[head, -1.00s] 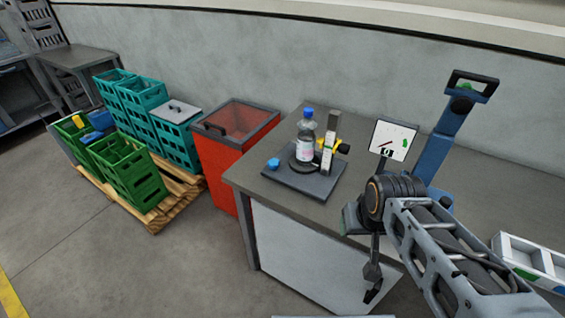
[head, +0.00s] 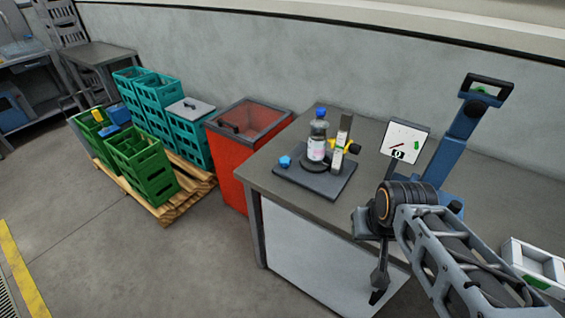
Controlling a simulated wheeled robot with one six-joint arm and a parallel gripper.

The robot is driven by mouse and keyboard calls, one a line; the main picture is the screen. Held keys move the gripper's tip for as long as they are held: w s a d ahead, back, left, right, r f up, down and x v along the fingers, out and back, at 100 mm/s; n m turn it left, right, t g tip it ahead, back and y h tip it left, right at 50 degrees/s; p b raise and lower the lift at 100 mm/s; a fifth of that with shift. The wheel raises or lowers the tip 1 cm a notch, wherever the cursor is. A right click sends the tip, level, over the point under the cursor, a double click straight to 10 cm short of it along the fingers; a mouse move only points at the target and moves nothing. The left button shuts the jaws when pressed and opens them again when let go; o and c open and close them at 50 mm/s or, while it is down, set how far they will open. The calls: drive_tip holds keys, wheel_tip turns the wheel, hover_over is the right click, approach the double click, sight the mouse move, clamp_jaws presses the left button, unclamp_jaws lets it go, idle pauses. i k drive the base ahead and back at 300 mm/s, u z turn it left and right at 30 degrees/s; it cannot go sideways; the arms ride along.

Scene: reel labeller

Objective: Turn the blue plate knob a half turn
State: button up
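The blue knob (head: 285,162) sits at the left corner of a dark square plate (head: 325,187) on the grey bench. A clear bottle (head: 317,140) with a blue cap and a pale label stands upright on a round dark disc on that plate. My gripper (head: 378,287) hangs at the front of the bench, to the right of the plate and well apart from the knob. It is seen small and from the side, so its opening is unclear. Nothing can be seen held in it.
A pale post (head: 341,140) with a yellow part stands beside the bottle. A white dial (head: 404,140) and a blue lever stand (head: 446,155) are behind my arm. A red bin (head: 230,160) adjoins the bench's left end. A white tray (head: 540,268) lies at right.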

sight(284, 161)
drive_tip(key=k, duration=1.2)
drive_tip(key=u, duration=0.7)
drive_tip(key=i, duration=0.6)
drive_tip(key=u, duration=0.7)
drive_tip(key=i, duration=0.8)
drive_tip(key=z, duration=0.7)
drive_tip(key=i, duration=0.8)
drive_tip(key=z, duration=0.75)
